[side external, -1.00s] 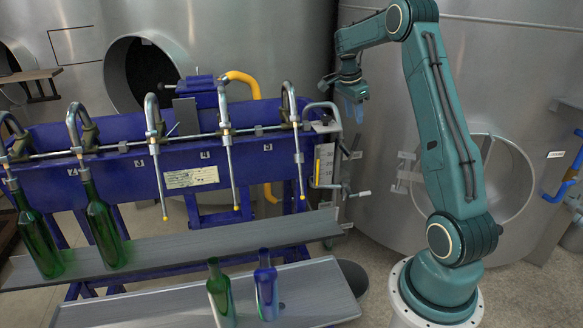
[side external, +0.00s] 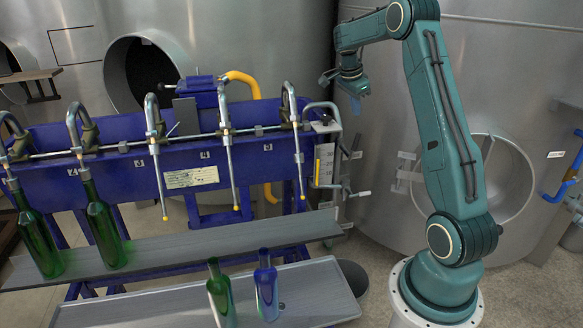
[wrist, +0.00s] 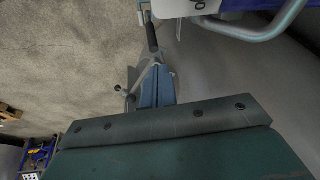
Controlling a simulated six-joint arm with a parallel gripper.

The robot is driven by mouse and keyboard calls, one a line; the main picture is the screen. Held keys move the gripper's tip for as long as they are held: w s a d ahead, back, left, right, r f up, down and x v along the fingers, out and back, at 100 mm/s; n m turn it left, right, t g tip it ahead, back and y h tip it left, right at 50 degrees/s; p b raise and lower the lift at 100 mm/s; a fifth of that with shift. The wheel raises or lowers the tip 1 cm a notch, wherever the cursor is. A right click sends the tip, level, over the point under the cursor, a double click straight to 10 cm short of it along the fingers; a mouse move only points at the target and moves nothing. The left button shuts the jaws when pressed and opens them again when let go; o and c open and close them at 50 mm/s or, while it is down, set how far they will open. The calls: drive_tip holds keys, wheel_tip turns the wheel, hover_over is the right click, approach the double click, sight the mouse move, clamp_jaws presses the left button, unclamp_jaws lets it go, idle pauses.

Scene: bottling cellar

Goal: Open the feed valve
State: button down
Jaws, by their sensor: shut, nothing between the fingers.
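My gripper (side external: 356,104) hangs from the arm at upper right, in front of the big steel tank and to the right of the filler's end. In the wrist view its narrow blue fingers (wrist: 156,88) are together and empty. I cannot tell for certain which part is the feed valve. A crank-like handle with a pale grip (side external: 361,194) sticks out at the filler's right end, below my gripper and apart from it. In the wrist view a dark-gripped lever (wrist: 152,38) shows just beyond the fingertips; whether they touch it is unclear.
The blue filler frame (side external: 125,190) carries several spouts. Two green bottles (side external: 103,228) stand under spouts on the upper shelf (side external: 200,245); a green bottle (side external: 218,290) and a blue bottle (side external: 266,285) stand on the lower tray (side external: 320,290). A bent grey pipe (wrist: 262,32) lies near my fingers.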

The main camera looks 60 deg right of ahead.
drive_tip(key=s+d+f+m+t+h, duration=0.3)
drive_tip(key=s+d+f+t+h, duration=0.35)
drive_tip(key=d+f+h, duration=0.35)
drive_tip(key=s+a+f+m+t, duration=0.1)
drive_tip(key=s+a+t, duration=0.1)
drive_tip(key=a, duration=0.4)
drive_tip(key=s+a+f+m+t, duration=0.2)
drive_tip(key=s+a+t, duration=0.1)
drive_tip(key=a, duration=0.4)
drive_tip(key=shift+s+f+h, duration=0.15)
drive_tip(key=shift+s+h, duration=0.15)
drive_tip(key=shift+w, duration=0.1)
drive_tip(key=x, duration=0.9)
drive_tip(key=shift+w, duration=0.4)
idle(0.5)
drive_tip(key=shift+d, duration=0.1)
drive_tip(key=shift+w+a+r, duration=0.25)
drive_tip(key=shift+w+a, duration=0.15)
drive_tip(key=shift+a, duration=0.2)
drive_tip(key=shift+w+a+r, duration=0.25)
drive_tip(key=shift+w+a, duration=0.15)
drive_tip(key=shift+a, duration=0.15)
